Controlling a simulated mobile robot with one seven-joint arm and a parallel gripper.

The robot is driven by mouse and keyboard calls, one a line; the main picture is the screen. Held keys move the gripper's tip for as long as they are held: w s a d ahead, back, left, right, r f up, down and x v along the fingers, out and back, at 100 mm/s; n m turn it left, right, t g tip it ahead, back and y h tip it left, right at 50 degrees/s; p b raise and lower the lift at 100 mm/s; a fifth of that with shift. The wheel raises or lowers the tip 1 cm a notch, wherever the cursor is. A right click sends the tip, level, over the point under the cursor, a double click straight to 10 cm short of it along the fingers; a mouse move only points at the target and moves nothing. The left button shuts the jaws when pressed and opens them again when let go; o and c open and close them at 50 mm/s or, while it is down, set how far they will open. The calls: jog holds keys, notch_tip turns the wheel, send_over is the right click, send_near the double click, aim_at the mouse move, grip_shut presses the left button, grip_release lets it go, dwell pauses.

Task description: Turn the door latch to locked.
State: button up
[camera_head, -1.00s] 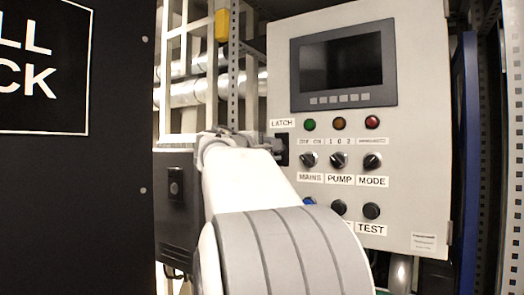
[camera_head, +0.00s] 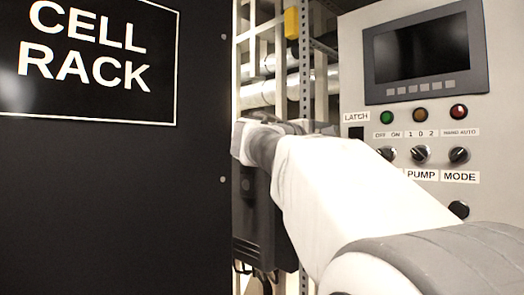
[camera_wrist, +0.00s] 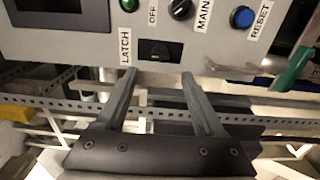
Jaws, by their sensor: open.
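The door latch is a small black recessed piece beside the LATCH label on the grey control panel. It shows in the wrist view (camera_wrist: 154,50) and, partly, as a dark square in the head view (camera_head: 356,132). Its exact turn position is too dark to read. My gripper (camera_wrist: 158,74) is open and empty in the wrist view. Its two fingers point towards the panel and the latch sits just beyond the fingertips, between their lines. No contact with the latch is visible. In the head view my arm hides the gripper's fingers.
The panel (camera_head: 413,22) carries a screen, lamps and several knobs close to the latch. A blue RESET button (camera_wrist: 242,17) and a green handle (camera_wrist: 292,70) show in the wrist view. The black CELL RACK door (camera_head: 110,200) fills the left of the head view.

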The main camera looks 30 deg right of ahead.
jog(key=b+v, duration=0.1)
jog(key=v, duration=0.7)
jog(key=shift+a, duration=0.2)
jog(key=s+a+f+y, duration=0.2)
jog(key=a+f+y, duration=0.1)
jog(key=f, duration=0.5)
jog(key=s+a+f+t+y, duration=0.1)
jog(key=s+a+f+y, duration=0.15)
jog(key=f, duration=0.45)
jog(key=s+a+f+y, duration=0.2)
jog(key=f+y, duration=0.2)
jog(key=f, duration=0.4)
jog(key=s+a+f+m+y, duration=0.1)
jog(key=s+a+f+y, duration=0.3)
jog(key=a+f, duration=0.3)
jog(key=s+a+f+m+y, duration=0.2)
jog(key=s+a+f+y, duration=0.2)
jog(key=f, duration=0.6)
jog(key=s+a, duration=0.1)
jog(key=a, duration=0.1)
jog(key=shift+s+a+f, duration=0.2)
jog(key=shift+a+f, duration=0.1)
jog(key=shift+a, duration=0.1)
jog(key=shift+c, duration=1.6)
jog(key=shift+d+m, duration=0.15)
jog(key=shift+m, duration=0.15)
